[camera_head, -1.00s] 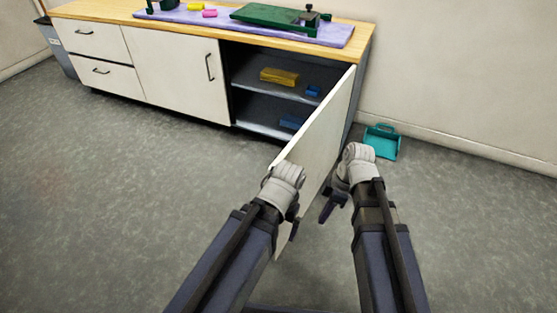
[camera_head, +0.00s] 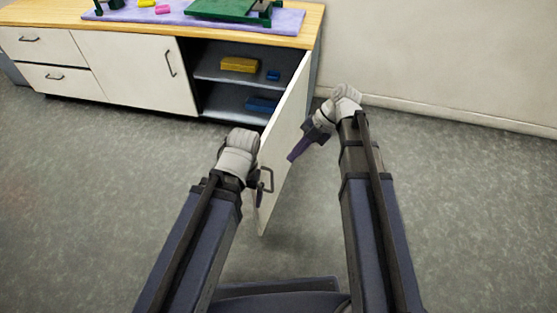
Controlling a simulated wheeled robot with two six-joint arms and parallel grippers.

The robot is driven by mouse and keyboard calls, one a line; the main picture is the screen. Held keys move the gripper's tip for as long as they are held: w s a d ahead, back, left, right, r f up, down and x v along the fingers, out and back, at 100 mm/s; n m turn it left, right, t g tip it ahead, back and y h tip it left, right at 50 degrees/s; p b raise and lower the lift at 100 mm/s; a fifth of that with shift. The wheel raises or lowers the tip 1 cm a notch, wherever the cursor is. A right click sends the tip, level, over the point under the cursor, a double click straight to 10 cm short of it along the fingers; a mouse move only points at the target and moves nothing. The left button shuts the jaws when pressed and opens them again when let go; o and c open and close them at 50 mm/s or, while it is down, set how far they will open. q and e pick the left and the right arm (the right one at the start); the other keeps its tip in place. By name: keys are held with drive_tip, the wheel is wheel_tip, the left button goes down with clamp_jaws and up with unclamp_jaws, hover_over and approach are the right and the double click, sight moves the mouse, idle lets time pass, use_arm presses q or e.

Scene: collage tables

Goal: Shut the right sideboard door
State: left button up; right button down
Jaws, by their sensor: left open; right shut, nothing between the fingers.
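The right sideboard door (camera_head: 284,130) is white and stands wide open, swung out toward me from the right end of the sideboard (camera_head: 130,72). Its dark handle (camera_head: 267,181) shows near the free edge. My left gripper (camera_head: 254,188) is open beside that free edge, on the left; its fingers are partly hidden, and I cannot tell whether they touch the door. My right gripper (camera_head: 293,156) is shut and empty, to the right of the door, on its outer side, with a small gap seeming to lie between them.
Open shelves hold a yellow box (camera_head: 240,64), a small blue block (camera_head: 273,75) and a blue box (camera_head: 262,104). A purple mat (camera_head: 205,17) with a green board (camera_head: 230,10) lies on top. Grey floor (camera_head: 90,190) is clear.

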sight(268, 170)
drive_tip(key=a+f+b, duration=0.3)
drive_tip(key=a, duration=0.1)
drive_tip(key=a+f+b, duration=0.3)
drive_tip(key=a+f, duration=0.1)
drive_tip(key=shift+f+b, duration=0.15)
drive_tip(key=shift+b, duration=0.15)
drive_tip(key=shift+w+a, duration=0.15)
drive_tip(key=shift+a, duration=0.35)
